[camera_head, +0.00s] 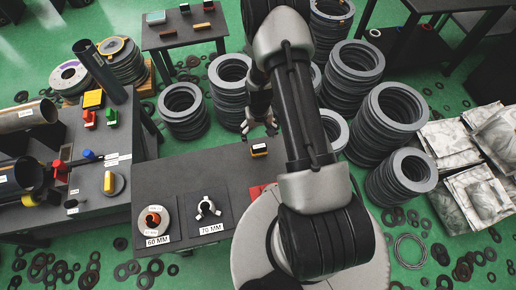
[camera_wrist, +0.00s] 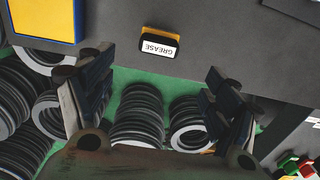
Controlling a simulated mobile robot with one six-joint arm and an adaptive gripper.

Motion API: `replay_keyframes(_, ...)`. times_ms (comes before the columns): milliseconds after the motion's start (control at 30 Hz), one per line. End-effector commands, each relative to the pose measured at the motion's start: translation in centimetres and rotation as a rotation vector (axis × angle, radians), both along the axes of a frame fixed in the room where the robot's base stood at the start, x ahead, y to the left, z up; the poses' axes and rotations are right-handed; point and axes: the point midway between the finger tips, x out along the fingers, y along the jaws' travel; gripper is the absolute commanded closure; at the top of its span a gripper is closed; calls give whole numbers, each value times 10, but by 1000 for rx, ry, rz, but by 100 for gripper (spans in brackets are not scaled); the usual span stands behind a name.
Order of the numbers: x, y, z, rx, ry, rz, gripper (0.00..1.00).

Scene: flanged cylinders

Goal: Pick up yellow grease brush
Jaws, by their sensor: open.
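The grease brush (camera_head: 259,149) is a small black and yellow block with a white label. It lies near the far edge of the dark table (camera_head: 180,172). In the wrist view the grease brush (camera_wrist: 159,46) shows its label reading GREASE, upside down, and a yellow back edge. My gripper (camera_head: 259,130) is just beyond it in the head view. In the wrist view my gripper (camera_wrist: 160,92) has its two fingers spread wide, with nothing between them. The brush lies beyond the fingertips, about centred between them, and is not touched.
Stacks of grey flanged rings (camera_head: 229,80) stand on the green floor beyond the table. Plates marked 60 MM (camera_head: 157,223) and 70 MM (camera_head: 210,207) lie on the near table. A left table (camera_head: 90,185) holds tubes and coloured tools. The table around the brush is mostly clear.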

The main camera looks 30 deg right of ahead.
Motion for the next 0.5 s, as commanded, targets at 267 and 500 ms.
replay_keyframes(267,0,0,-59,0,0,0,18)
replay_keyframes(500,0,0,-74,0,-1,0,18)
